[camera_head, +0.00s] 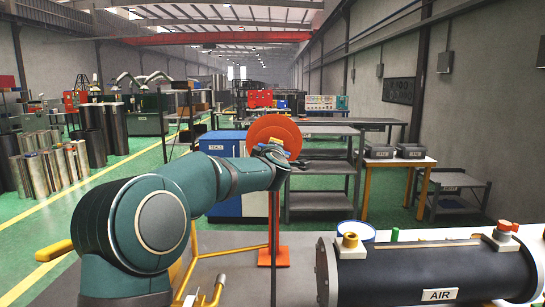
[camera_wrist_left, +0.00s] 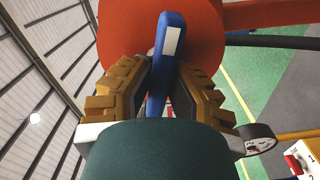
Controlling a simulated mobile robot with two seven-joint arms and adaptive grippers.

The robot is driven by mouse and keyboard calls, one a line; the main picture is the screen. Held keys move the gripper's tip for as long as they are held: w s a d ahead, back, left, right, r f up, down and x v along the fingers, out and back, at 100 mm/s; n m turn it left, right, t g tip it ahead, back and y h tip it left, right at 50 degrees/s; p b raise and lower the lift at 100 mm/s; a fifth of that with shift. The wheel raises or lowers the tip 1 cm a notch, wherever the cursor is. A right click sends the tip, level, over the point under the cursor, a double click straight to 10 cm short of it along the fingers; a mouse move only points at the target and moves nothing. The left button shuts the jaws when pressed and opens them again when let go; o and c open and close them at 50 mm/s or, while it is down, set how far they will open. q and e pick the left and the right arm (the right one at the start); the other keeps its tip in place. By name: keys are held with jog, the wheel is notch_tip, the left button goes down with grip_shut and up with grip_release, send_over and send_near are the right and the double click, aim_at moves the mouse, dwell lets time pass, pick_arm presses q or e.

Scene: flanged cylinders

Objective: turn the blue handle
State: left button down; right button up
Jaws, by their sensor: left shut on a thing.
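The blue handle (camera_wrist_left: 164,65) shows in the left wrist view as a flat blue bar with a white label, in front of an orange-red disc (camera_wrist_left: 207,35). My left gripper (camera_wrist_left: 161,82), with ribbed tan fingers, is shut on the blue handle, one finger on each side. In the head view the disc (camera_head: 274,127) stands on a red post, and my left gripper (camera_head: 272,152) reaches its front. My gripper and wrist mostly hide the handle there. My right gripper is not in view.
A dark cylinder marked AIR (camera_head: 430,275) lies at the front right on a grey surface. A blue cabinet (camera_head: 224,144) stands behind my left arm. Grey shelving (camera_head: 318,170) and an orange-legged table (camera_head: 400,163) stand beyond the disc. Metal cylinders (camera_head: 40,165) stand at left.

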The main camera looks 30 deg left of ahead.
pick_arm(q)
jog(key=shift+a+r+n+b, duration=0.15)
jog(key=shift+n+b, duration=0.6)
jog(key=shift+n, duration=0.95)
jog(key=c, duration=1.1)
grip_release()
jog(key=shift+o, duration=1)
jog(key=shift+w+f, duration=0.1)
jog(key=shift+f, duration=0.1)
jog(key=v, duration=1.2)
